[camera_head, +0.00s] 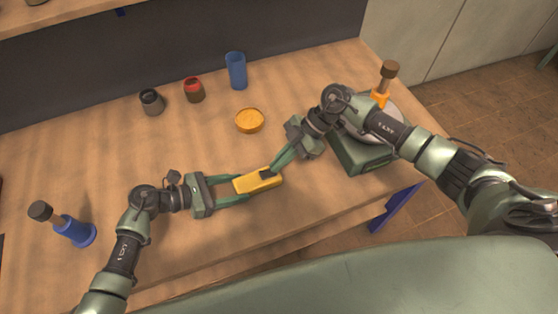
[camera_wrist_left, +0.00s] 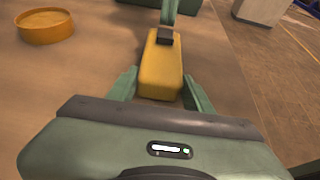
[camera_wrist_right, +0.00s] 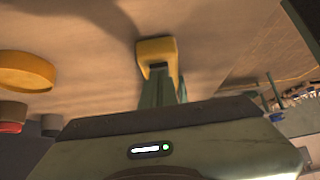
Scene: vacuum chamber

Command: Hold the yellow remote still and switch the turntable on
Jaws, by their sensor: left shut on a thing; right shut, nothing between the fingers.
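The yellow remote (camera_head: 244,185) lies on the wooden table, near its front edge. My left gripper (camera_head: 245,188) is shut on its near end from the left; the remote also shows between the fingers in the left wrist view (camera_wrist_left: 160,75). My right gripper (camera_head: 268,172) is shut and empty, its fingertips at the dark patch on the remote's top; whether they press it I cannot tell. In the right wrist view the remote (camera_wrist_right: 155,50) shows just beyond the fingertips. The turntable (camera_head: 358,155), a green base with a grey disc, stands at the right, partly hidden by my right arm.
An orange bowl (camera_head: 250,121) stands behind the remote. A blue cup (camera_head: 236,71), a red-topped jar (camera_head: 194,90) and a dark jar (camera_head: 152,102) stand farther back.

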